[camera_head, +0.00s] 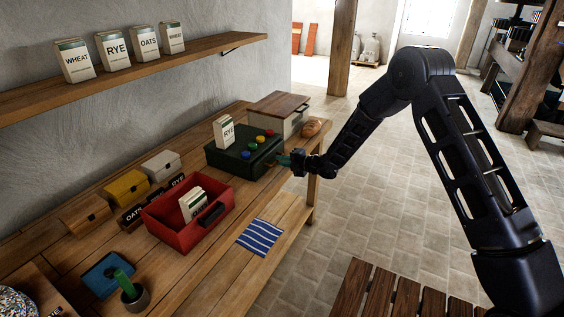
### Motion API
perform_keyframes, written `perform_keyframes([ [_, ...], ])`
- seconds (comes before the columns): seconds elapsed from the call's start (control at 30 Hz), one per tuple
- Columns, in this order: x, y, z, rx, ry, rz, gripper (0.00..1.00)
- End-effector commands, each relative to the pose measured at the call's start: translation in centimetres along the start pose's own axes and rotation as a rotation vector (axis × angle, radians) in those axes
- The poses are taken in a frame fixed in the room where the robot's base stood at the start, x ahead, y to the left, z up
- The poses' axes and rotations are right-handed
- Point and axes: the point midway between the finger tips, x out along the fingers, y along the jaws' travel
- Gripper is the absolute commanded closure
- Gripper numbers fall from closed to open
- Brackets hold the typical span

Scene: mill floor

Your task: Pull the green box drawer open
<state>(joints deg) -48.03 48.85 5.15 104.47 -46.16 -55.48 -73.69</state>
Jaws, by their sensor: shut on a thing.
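The green box (226,161) stands toward the far end of the wooden workbench, with a RYE packet (225,132) and several coloured round pieces on its top. My gripper (291,161) is at the right side of the green box, by its front. It is shut on a green part there, which looks like the drawer's front or handle; the jaws hide most of it. How far the drawer stands out is too small to tell.
A red open box (163,231) with packets sits nearer on the workbench (190,270), beside a striped cloth (260,236).

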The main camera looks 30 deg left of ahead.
Motion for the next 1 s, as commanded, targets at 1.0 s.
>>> perform_keyframes([
  [1.0, -15.7, -3.4, -0.1, 0.001, 0.002, -0.002, 1.00],
])
